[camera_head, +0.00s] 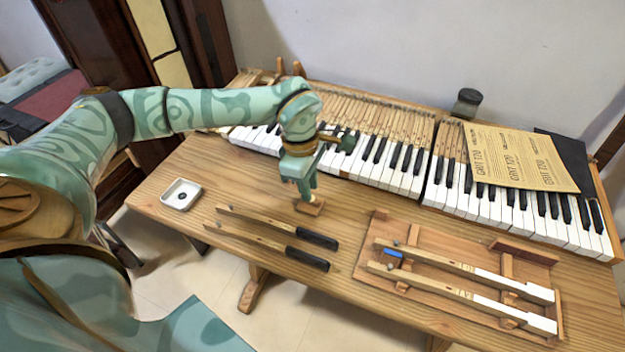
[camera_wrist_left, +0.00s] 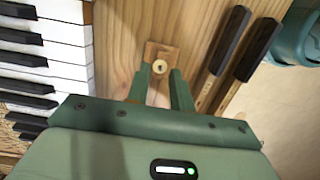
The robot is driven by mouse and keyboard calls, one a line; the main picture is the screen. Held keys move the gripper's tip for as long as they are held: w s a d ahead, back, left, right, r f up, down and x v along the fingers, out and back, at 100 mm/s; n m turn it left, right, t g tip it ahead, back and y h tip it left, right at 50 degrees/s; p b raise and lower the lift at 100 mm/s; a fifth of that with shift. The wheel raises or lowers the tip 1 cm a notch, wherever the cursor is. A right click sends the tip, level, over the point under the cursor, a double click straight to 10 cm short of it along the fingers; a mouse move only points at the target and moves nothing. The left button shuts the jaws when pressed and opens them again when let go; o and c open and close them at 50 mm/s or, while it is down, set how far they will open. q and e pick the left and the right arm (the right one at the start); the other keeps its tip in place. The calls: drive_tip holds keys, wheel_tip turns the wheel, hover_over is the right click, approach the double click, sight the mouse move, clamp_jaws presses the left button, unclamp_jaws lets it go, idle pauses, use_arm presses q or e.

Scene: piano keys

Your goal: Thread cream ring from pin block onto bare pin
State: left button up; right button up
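The pin block (camera_head: 312,208) is a small wooden block on the table in front of the piano keys. In the left wrist view, a small round cream ring (camera_wrist_left: 160,67) sits on the block (camera_wrist_left: 154,49). My left gripper (camera_head: 304,197) points down right at the block. In the wrist view its fingers (camera_wrist_left: 160,78) are apart, one each side of the ring, with no visible hold; contact is unclear. Small grey pins (camera_head: 396,243) stand at the left ends of two keys on a wooden frame (camera_head: 470,250) at right; I cannot tell which is bare. My right gripper is not shown.
Two loose black-ended keys (camera_head: 318,240) lie in front of the block. A white dish (camera_head: 181,194) with a dark centre is at left. A blue piece (camera_head: 393,253) is on the frame. A sheet of paper (camera_head: 515,158) and a dark jar (camera_head: 467,103) are at the back right.

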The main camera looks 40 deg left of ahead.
use_arm(q)
drive_tip(key=shift+f, duration=0.95)
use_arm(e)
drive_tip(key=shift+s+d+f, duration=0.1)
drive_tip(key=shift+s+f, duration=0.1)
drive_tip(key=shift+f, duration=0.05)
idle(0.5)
use_arm(q)
drive_tip(key=shift+c, duration=0.3)
drive_tip(key=shift+c, duration=0.9)
drive_tip(key=shift+r, duration=0.15)
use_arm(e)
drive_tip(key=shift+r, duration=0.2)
